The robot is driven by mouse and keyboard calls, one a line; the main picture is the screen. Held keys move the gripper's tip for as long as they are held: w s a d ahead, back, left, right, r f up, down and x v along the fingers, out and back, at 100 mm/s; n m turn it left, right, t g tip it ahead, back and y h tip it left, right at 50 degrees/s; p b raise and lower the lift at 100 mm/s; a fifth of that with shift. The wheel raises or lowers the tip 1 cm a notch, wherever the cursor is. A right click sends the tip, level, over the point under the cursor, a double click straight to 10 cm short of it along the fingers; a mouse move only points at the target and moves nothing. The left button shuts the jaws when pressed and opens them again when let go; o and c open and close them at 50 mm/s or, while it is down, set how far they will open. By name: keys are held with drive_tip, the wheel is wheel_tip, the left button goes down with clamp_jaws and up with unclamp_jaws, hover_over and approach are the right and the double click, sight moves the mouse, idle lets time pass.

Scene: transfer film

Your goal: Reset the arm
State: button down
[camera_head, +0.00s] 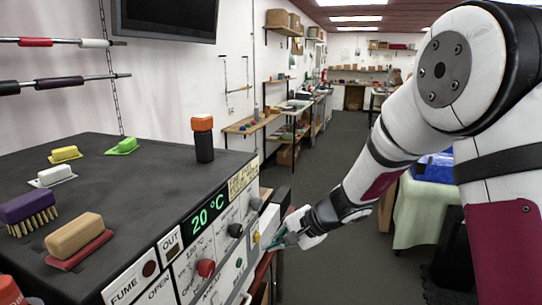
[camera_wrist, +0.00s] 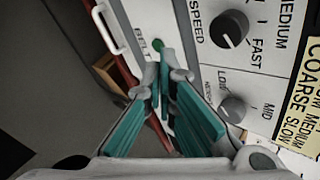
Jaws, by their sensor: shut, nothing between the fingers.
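My arm (camera_head: 375,165) reaches down from the upper right to the front of a grey machine. My gripper (camera_head: 277,243) is at the right end of the machine's control panel. In the wrist view my gripper (camera_wrist: 164,72) has its teal-padded fingers shut at the tips with nothing between them. The tips are close to a green button (camera_wrist: 158,44) beside the label BELT; I cannot tell if they touch it. A dark SPEED knob (camera_wrist: 230,29) and a grey knob (camera_wrist: 234,107) are to the right of the fingers.
The machine's dark top (camera_head: 120,205) bears several brushes and blocks and an orange-capped bottle (camera_head: 203,138). Its panel has a red knob (camera_head: 205,268) and a 20 °C display (camera_head: 207,213). A cloth-covered table (camera_head: 418,210) stands behind my arm. Open floor (camera_head: 325,185) lies beyond the machine.

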drive_tip(key=s+d+r+n+h, duration=0.1)
drive_tip(key=s+d+r+n, duration=0.2)
drive_tip(key=s+r, duration=0.45)
drive_tip(key=s+d+r+n+h, duration=0.1)
drive_tip(key=s+d+r+n, duration=0.15)
drive_tip(key=s+r, duration=0.45)
drive_tip(key=s+d+r+n+t+h, duration=0.1)
drive_tip(key=s+d+h, duration=0.5)
drive_tip(key=s+d, duration=0.6)
drive_tip(key=s+r+n, duration=0.1)
drive_tip(key=s+r, duration=0.1)
drive_tip(key=s, duration=0.1)
drive_tip(key=shift+s+d+t, duration=0.3)
drive_tip(key=shift+s, duration=0.05)
drive_tip(key=shift+n, duration=0.25)
